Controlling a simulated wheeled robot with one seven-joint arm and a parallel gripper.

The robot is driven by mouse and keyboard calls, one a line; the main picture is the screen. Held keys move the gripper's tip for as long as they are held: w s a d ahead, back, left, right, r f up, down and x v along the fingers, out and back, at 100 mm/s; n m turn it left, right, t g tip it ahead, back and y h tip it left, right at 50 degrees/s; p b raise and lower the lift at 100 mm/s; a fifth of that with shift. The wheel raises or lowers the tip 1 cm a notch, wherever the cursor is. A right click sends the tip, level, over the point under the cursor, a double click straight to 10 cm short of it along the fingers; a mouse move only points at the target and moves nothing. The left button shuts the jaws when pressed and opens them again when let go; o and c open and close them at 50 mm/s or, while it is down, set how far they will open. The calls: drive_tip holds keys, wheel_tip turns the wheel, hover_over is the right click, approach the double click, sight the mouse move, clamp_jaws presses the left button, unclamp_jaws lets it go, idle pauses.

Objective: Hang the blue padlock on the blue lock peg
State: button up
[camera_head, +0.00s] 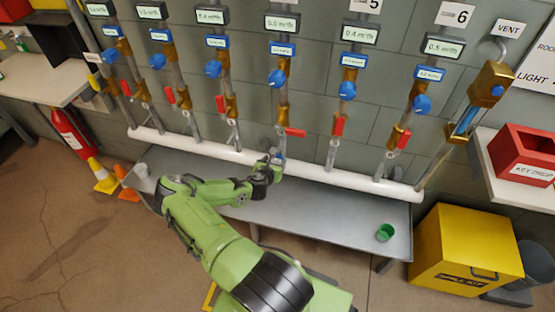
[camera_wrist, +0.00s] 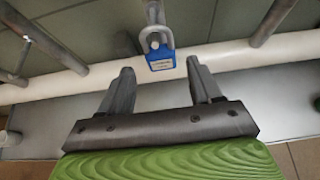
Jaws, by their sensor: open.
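The blue padlock (camera_wrist: 161,60) with a grey shackle shows in the wrist view, hanging upright in front of the white horizontal pipe. Its shackle overlaps the lower end of a grey vertical pipe (camera_wrist: 155,12); I cannot tell whether it loops around a peg there. My gripper (camera_wrist: 160,67) is open, with one finger to the left and one to the right of the padlock, and visible gaps on both sides. In the head view my gripper (camera_head: 270,164) is at the middle of the pipe row. I cannot make out the blue lock peg itself.
The white pipe (camera_head: 320,171) runs along the wall above a grey bench (camera_head: 325,215). A green cup (camera_head: 385,232) stands on the bench at right, a white cup (camera_head: 143,171) at left. Red-handled valves (camera_head: 337,126) line the wall. A yellow spill kit box (camera_head: 465,255) stands at right.

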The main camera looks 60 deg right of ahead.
sight(279, 154)
drive_tip(key=shift+b+x, duration=1.1)
drive_tip(key=shift+x, duration=2.5)
drive_tip(key=shift+c, duration=0.5)
drive_tip(key=c, duration=0.8)
drive_tip(key=shift+r, duration=0.15)
drive_tip(key=shift+r+p, duration=0.6)
drive_tip(key=shift+p, duration=0.2)
drive_tip(key=shift+s+a+p, duration=0.2)
drive_tip(key=shift+a+p, duration=0.2)
drive_tip(key=shift+a, duration=0.85)
drive_tip(key=shift+s+a+p, duration=0.2)
drive_tip(key=shift+a+p, duration=0.15)
drive_tip(key=shift+a, duration=0.9)
drive_tip(key=shift+s+a+p, duration=0.2)
drive_tip(key=shift+a+p, duration=0.2)
drive_tip(key=shift+a, duration=0.85)
